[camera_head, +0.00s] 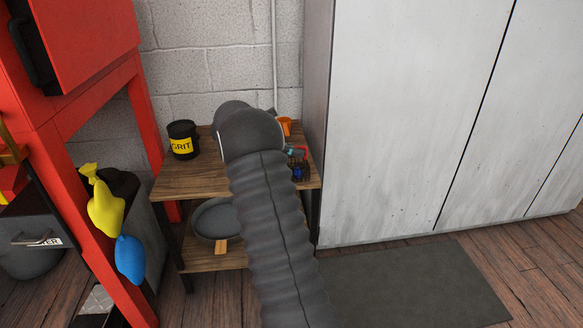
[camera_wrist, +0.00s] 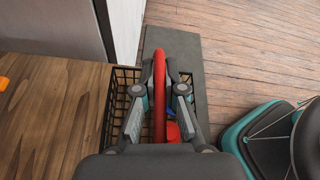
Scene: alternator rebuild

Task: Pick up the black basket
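The black basket (camera_wrist: 109,112) is a wire mesh basket with a thick red handle (camera_wrist: 160,66) arched over it. In the wrist view it is at the wooden table's edge, and its right part shows against the grey mat. My gripper (camera_wrist: 160,76) has one finger on each side of the red handle, both seeming to touch it. A red and a blue item (camera_wrist: 172,130) show inside the basket. In the head view the basket (camera_head: 299,170) is at the table's right side, partly hidden by my arm, which also hides my gripper.
The wooden table (camera_head: 185,181) carries a black GRIT mug (camera_head: 182,140) and an orange item (camera_head: 286,125). A pan (camera_head: 212,218) sits on its lower shelf. Grey cabinets (camera_head: 410,110) stand close on the right. A teal-and-black stool (camera_wrist: 265,135) shows in the wrist view.

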